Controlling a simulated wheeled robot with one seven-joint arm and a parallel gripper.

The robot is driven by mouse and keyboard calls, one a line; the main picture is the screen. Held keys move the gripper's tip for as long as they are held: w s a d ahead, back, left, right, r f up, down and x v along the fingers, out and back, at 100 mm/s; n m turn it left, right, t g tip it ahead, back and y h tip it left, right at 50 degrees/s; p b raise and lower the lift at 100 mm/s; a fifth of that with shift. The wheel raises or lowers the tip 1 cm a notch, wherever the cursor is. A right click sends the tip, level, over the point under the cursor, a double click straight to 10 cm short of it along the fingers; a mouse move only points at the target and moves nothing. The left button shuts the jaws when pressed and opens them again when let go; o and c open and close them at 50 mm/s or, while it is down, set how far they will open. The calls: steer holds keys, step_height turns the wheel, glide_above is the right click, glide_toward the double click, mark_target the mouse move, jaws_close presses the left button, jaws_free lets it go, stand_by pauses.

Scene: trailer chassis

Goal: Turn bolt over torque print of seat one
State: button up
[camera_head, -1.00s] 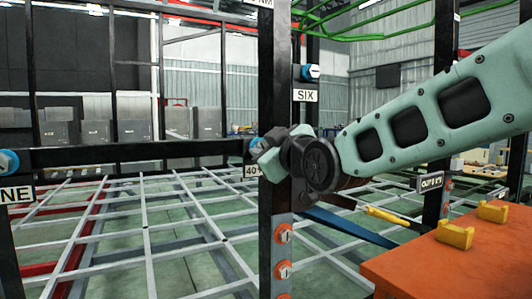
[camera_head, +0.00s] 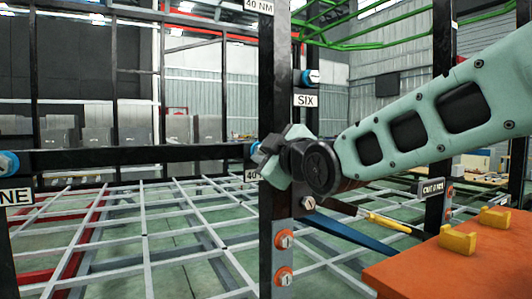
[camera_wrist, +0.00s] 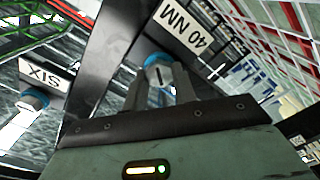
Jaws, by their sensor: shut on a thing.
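My gripper (camera_head: 270,152) is at the dark upright post (camera_head: 280,60) in the head view. In the wrist view its two fingers (camera_wrist: 162,88) close around a bolt with a blue collar (camera_wrist: 158,68), with a dark line across its pale head. This bolt (camera_head: 254,148) shows partly behind the fingers in the head view. A white plate printed 40 NM (camera_wrist: 182,27) is beside it in the wrist view; in the head view the plate (camera_head: 251,176) is just below the bolt, half hidden. At far left, a blue-collared bolt (camera_head: 8,164) sits above a cut-off plate reading "NE" (camera_head: 16,197).
A SIX plate (camera_head: 306,100) and blue-collared bolt (camera_head: 311,77) are behind the post. Another 40 NM plate (camera_head: 259,5) is at the top. Orange-collared bolts (camera_head: 284,240) are lower on the post. An orange table (camera_head: 430,270) with yellow blocks (camera_head: 458,239) stands at lower right.

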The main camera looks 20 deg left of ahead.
steer(key=o, duration=1)
steer(key=shift+w, duration=0.1)
steer(key=v, duration=1.7)
steer(key=shift+s, duration=0.25)
steer(key=shift+d, duration=0.1)
